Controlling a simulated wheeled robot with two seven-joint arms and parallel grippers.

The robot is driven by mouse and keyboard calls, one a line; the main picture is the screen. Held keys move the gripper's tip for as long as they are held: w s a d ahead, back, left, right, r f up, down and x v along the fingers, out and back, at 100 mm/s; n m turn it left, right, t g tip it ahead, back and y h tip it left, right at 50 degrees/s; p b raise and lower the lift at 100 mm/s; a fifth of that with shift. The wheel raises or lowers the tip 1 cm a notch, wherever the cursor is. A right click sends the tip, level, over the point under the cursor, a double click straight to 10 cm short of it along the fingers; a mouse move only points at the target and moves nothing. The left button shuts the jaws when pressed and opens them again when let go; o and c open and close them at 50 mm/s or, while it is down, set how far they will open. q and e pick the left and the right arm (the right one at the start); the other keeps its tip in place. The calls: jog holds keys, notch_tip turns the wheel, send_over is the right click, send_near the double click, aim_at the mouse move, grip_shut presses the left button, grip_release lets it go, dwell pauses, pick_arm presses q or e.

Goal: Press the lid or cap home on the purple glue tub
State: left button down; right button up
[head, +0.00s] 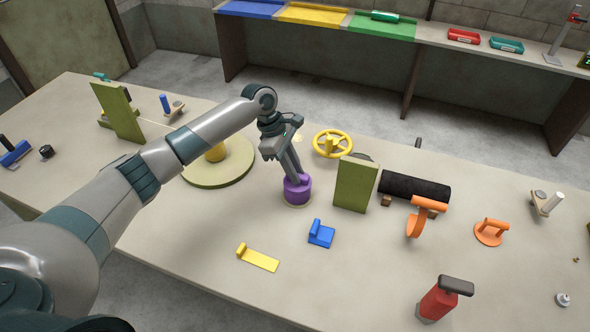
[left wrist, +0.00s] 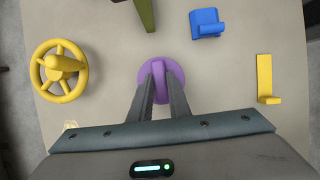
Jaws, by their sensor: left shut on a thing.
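The purple glue tub (head: 297,192) stands upright on a small tan disc near the middle of the table. Its purple top with a raised bar also shows in the left wrist view (left wrist: 160,67). My left gripper (head: 298,178) points down at the tub from above, its fingers closed on the raised bar of the purple top. In the left wrist view the fingers (left wrist: 161,80) lie on both sides of that bar. I cannot tell whether there is a gap between the top and the tub. My right gripper is not in view.
An olive upright block (head: 356,184) stands just right of the tub, with a yellow handwheel (head: 333,143) behind. A blue bracket (head: 321,234) and a yellow bracket (head: 258,258) lie in front. A round olive turntable (head: 230,172) is to the left. The front middle of the table is clear.

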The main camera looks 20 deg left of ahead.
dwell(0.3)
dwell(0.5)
pick_arm(q)
jog(key=shift+p, duration=0.8)
dwell(0.6)
jog(key=shift+p, duration=0.6)
jog(key=shift+f, duration=0.15)
dwell(0.5)
jog(key=shift+p, duration=0.95)
dwell(0.4)
dwell(0.4)
jog(key=c, duration=1.6)
grip_release()
